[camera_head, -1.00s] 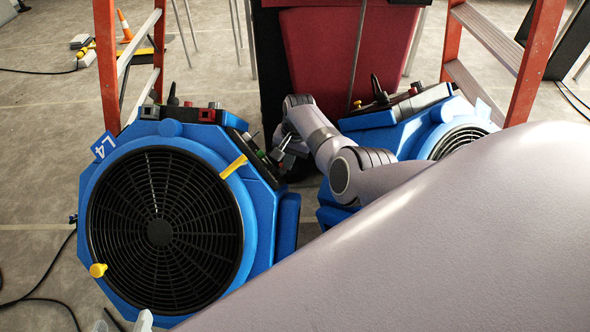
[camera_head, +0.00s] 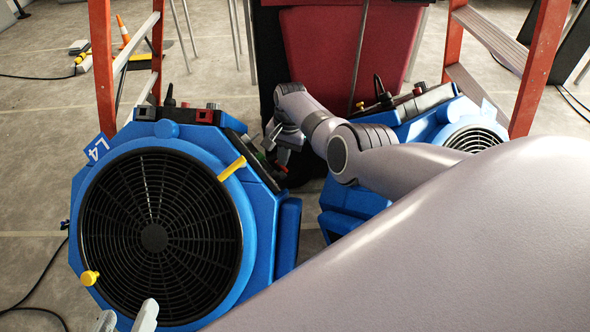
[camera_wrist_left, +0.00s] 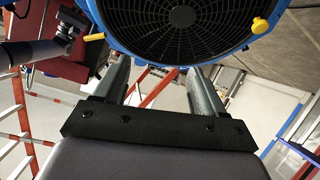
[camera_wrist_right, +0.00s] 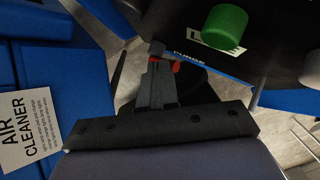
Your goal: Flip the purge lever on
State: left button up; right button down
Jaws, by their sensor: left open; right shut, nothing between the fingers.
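The blue blower (camera_head: 186,270) marked L4 stands at left, with a black control panel (camera_head: 233,150) along its right side. In the right wrist view the panel shows a green knob (camera_wrist_right: 226,25) and a PURGE label (camera_wrist_right: 189,57). A red piece (camera_wrist_right: 176,66), apparently the purge lever, shows right at my right fingertips. My right gripper (camera_wrist_right: 158,58) is shut with nothing held and partly hides it; contact cannot be told. It also shows beside the panel in the head view (camera_head: 276,138). My left gripper (camera_wrist_left: 160,75) is open and empty in front of the blower's grille.
A second blue blower (camera_head: 415,125) stands behind my right arm. Orange ladder legs (camera_head: 102,65) rise on both sides. A maroon padded object (camera_head: 320,45) stands behind. An AIR CLEANER label (camera_wrist_right: 24,115) is on blue casing close to my right gripper. A cable lies on the floor at left.

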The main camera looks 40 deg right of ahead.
jog(key=shift+r+p, duration=0.8)
jog(key=shift+p, duration=0.05)
pick_arm(q)
jog(key=shift+r, duration=0.75)
jog(key=shift+a, duration=0.1)
jog(key=shift+s+a+f+m+y+p, duration=0.15)
jog(key=shift+s+a+y+p, duration=0.2)
jog(key=shift+s+a+p, duration=0.35)
jog(key=shift+s+a+f+m+y+p, duration=0.15)
jog(key=shift+s+a+y+p, duration=0.25)
jog(key=shift+a+p, duration=0.45)
jog(key=shift+s+a+f+y+p, duration=0.2)
jog(key=shift+s+a+y+p, duration=0.25)
jog(key=shift+a+p, duration=0.35)
pick_arm(e)
notch_tip(320, 180, up, 12)
jog(key=d, duration=0.2)
jog(key=shift+w+d+f, duration=0.25)
jog(key=shift+d, duration=0.05)
